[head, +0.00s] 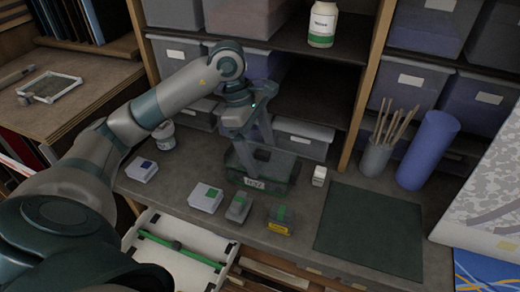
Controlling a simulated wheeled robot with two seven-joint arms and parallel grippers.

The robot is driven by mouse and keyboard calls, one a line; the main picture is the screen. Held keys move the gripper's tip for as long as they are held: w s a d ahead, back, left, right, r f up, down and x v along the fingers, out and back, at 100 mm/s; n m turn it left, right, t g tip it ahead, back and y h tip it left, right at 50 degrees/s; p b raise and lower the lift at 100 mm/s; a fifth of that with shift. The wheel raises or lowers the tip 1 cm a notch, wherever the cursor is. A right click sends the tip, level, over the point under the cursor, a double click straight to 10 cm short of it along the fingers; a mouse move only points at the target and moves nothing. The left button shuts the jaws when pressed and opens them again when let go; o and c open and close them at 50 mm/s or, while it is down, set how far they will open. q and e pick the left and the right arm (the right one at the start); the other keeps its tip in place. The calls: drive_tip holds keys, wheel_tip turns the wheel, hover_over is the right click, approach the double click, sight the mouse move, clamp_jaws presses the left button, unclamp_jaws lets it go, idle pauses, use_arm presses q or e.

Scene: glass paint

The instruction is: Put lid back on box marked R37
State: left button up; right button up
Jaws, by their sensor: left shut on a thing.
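A dark green, see-through box (257,184) with a white label on its front stands on the bench below the shelves. The label looks like R37, but it is small. My left gripper (260,152) reaches down from above at the box's top. It is shut on what looks like the box's dark, see-through lid (275,160). The fingertips and the lid's edges blend into the box, so I cannot tell whether the lid is seated or just above the rim. My right gripper is not in view.
Small cases (206,197) stand in front of the box, with a white jar (319,175) to its right. A dark mat (371,229) lies clear at right. A brush cup (375,158) and blue roll (427,150) stand behind it. Shelf bins (303,138) are close behind.

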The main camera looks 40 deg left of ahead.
use_arm(q)
drive_tip(key=shift+f+b, duration=0.45)
drive_tip(key=shift+b, duration=0.7)
idle(1.4)
drive_tip(key=shift+s+d+f+b, duration=0.15)
drive_tip(key=shift+s+f+b, duration=0.2)
drive_tip(key=shift+f+b, duration=0.4)
idle(1.4)
drive_tip(key=o, duration=1)
drive_tip(key=shift+r, duration=0.15)
drive_tip(key=shift+w, duration=0.4)
drive_tip(key=shift+s+r, duration=0.1)
drive_tip(key=shift+r, duration=0.3)
drive_tip(key=shift+r+p, duration=1.7)
drive_tip(key=shift+r, duration=1.65)
